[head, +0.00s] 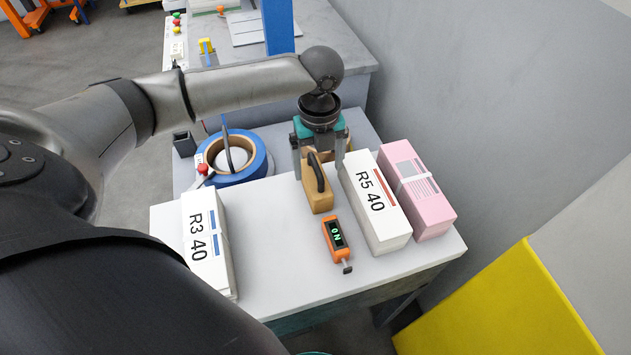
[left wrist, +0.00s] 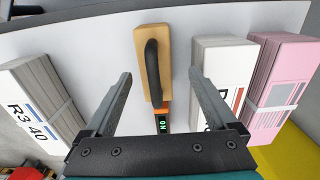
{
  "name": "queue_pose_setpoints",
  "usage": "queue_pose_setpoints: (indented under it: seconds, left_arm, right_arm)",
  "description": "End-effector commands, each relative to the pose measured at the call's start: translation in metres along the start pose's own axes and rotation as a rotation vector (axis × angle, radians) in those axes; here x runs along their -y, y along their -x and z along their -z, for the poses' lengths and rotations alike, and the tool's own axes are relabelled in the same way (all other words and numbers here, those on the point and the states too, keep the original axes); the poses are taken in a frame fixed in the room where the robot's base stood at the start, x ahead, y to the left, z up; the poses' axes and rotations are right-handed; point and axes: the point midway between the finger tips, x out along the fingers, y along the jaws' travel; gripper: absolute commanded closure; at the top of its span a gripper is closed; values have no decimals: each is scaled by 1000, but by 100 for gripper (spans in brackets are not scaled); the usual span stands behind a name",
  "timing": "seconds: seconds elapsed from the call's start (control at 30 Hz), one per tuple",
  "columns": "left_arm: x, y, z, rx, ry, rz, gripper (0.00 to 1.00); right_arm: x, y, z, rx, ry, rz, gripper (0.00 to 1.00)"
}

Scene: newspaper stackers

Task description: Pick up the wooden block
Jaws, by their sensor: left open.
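The wooden block (head: 318,197) is tan with a black arched handle on top. It lies on the white table (head: 279,262), between the R5 40 stack and the R3 40 stack. In the left wrist view the block (left wrist: 164,85) shows between and beyond my fingers, with the handle running along its length. My left gripper (head: 320,172) is open above the far end of the block, its fingers apart on either side. The left wrist view shows both fingers (left wrist: 160,78) spread with nothing held. My right gripper is not in view.
An orange device (head: 335,235) reading ON lies just in front of the block. The R5 40 stack (head: 375,205) and a pink stack (head: 417,190) stand to the right, the R3 40 stack (head: 207,240) to the left. A yellow panel (head: 500,310) is front right.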

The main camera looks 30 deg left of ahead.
Motion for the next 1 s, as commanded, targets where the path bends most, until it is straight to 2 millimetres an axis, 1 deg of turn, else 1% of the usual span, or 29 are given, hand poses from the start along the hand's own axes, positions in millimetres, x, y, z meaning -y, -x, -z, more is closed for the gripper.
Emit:
queue_pose_setpoints:
  seconds: [0.13, 0.3, 0.4, 0.5, 0.7, 0.73, 0.77, 1.0]
  left_arm:
    - [-2, -11, 1, 0, 0, -1, 9]
    - [-8, -37, 5, -2, 0, -2, 9]
    - [-7, -49, 4, 0, -1, -1, 9]
    - [-6, -54, 4, 1, -2, 1, 9]
    - [-6, -54, 4, 1, -1, 1, 9]
    - [-6, -54, 4, 1, -1, 1, 10]
    - [-6, -54, 4, 1, -1, 1, 13]
    - [-7, -54, 4, 1, -1, 1, 40]
  right_arm:
    - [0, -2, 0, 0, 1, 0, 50]
    - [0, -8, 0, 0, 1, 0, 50]
    - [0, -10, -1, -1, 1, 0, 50]
    - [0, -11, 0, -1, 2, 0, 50]
    - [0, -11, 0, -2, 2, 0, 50]
    - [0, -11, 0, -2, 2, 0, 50]
    - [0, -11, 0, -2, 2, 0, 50]
    - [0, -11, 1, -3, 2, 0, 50]
